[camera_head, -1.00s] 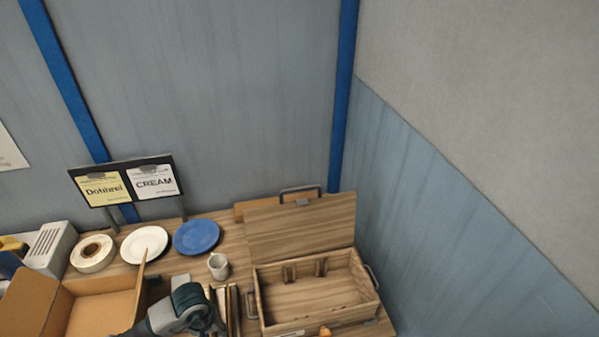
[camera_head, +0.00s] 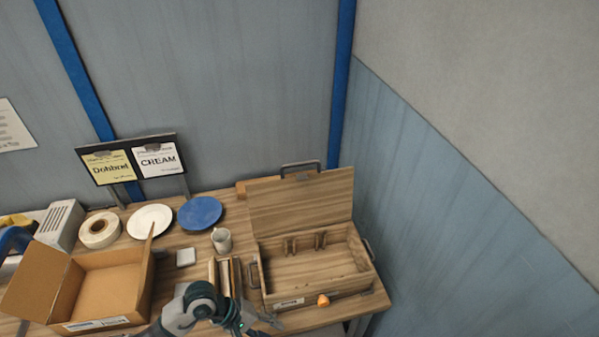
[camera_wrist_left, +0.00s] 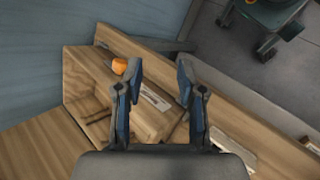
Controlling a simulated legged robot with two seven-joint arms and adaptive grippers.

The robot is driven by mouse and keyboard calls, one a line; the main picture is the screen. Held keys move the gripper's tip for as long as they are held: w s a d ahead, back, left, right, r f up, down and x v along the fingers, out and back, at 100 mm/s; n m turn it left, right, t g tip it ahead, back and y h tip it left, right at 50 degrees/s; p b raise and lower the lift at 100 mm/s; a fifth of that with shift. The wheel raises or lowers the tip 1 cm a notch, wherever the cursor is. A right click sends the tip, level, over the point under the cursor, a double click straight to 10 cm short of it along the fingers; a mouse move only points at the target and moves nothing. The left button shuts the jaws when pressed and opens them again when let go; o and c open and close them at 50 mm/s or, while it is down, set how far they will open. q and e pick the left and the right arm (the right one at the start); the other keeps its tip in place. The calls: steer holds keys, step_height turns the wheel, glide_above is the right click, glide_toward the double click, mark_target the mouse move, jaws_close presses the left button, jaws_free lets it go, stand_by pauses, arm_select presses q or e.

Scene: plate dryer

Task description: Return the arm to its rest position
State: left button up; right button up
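My left arm comes in from the bottom of the head view, and its gripper (camera_head: 265,322) is low in front of the open wooden box (camera_head: 268,282). In the left wrist view, the two blue-padded fingers of my left gripper (camera_wrist_left: 160,80) are apart with nothing held between them. The box's wooden front and its white label (camera_wrist_left: 154,98) show behind the fingers, along with a small orange thing (camera_wrist_left: 119,66). The orange thing (camera_head: 323,300) is at the box's front edge in the head view. My right gripper is not in view.
A white plate (camera_head: 150,221), a blue plate (camera_head: 200,212), a tape roll (camera_head: 99,230) and a cup (camera_head: 222,240) are on the table. An open cardboard box (camera_head: 107,290) stands left of my arm. Walls close off the back and right.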

arm_select(q)
steer(key=d+r+n+t+h, duration=0.2)
steer(key=d+r+n+h, duration=0.7)
steer(key=r, duration=0.4)
steer(key=w+a+r+n+t+y, duration=0.25)
steer(key=w+a+n+t, duration=0.2)
steer(key=n+t, duration=0.65)
steer(key=w+a+r+n+t+y, duration=0.1)
steer(key=w+a+r+n+t, duration=0.35)
steer(key=n, duration=0.95)
steer(key=a+f+n+g+y, duration=0.1)
steer(key=a+f+n+y, duration=1.35)
steer(key=n, duration=0.55)
steer(key=s+d+f+n+g, duration=0.1)
steer(key=s+f+n+g, duration=1.1)
steer(key=s+f, duration=0.85)
step_height(320, 180, down, 26)
steer(key=m+g+b, duration=0.1)
steer(key=m+g, duration=0.1)
steer(key=s+a+f+g+b, duration=0.1)
steer(key=s+a+f, duration=0.2)
steer(key=s+f, duration=1.5)
steer(key=shift+f+h, duration=0.25)
steer(key=shift+h, duration=0.05)
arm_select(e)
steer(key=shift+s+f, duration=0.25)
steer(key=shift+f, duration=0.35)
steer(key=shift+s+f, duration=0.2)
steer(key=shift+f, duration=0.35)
